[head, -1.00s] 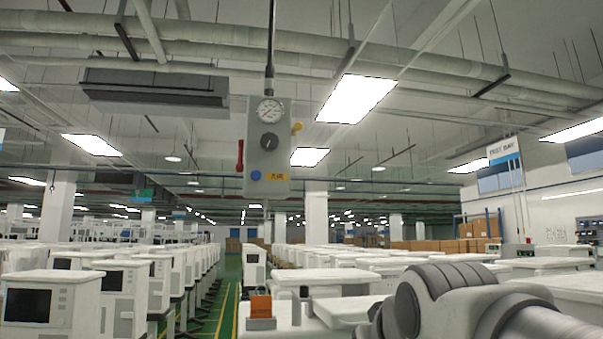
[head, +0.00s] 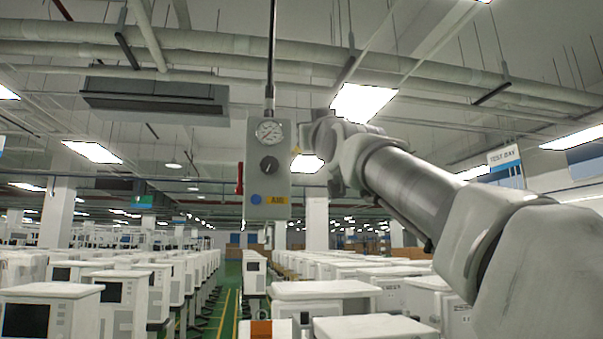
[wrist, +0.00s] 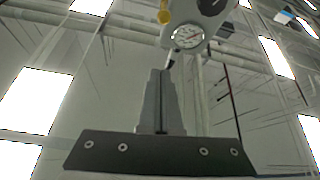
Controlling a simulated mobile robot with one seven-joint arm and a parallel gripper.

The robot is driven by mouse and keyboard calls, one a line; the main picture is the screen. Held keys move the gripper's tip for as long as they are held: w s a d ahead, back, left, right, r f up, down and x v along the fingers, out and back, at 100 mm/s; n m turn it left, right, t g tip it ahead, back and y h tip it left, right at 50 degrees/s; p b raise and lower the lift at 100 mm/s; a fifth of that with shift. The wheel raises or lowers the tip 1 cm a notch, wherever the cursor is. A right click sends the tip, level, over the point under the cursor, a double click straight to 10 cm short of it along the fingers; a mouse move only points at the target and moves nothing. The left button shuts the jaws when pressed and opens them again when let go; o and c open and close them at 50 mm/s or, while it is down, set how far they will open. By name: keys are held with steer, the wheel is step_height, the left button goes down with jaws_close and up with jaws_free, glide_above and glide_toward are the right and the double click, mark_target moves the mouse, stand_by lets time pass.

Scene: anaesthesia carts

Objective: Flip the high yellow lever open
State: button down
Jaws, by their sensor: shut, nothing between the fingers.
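The yellow lever (wrist: 164,13) shows at the top of the wrist view, beside the round gauge (wrist: 187,37) of the hanging grey control box (head: 268,215). In the head view my wrist is just right of the box and my fingers cannot be made out.
A red lever (head: 240,178) is on the box's left side. The box also has a black knob (head: 269,165) and a blue button (head: 256,199). It hangs from a dark pole (head: 270,60). White carts (head: 322,289) fill the floor below. The air around the box is open.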

steer(key=shift+w, duration=0.1)
step_height(320, 180, up, 5)
steer(key=p, duration=0.8)
glide_above(296, 152)
steer(key=s, duration=0.3)
steer(key=f, duration=0.1)
steer(key=f+b, duration=0.1)
steer(key=f, duration=0.1)
steer(key=w+f, duration=0.1)
steer(key=shift+d+f, duration=0.15)
steer(key=shift+d, duration=0.25)
steer(key=shift+f+b, duration=0.1)
steer(key=shift+b, duration=0.3)
steer(key=shift+f+t+b, duration=0.25)
steer(key=shift+t+b, duration=0.05)
steer(key=shift+b, duration=0.25)
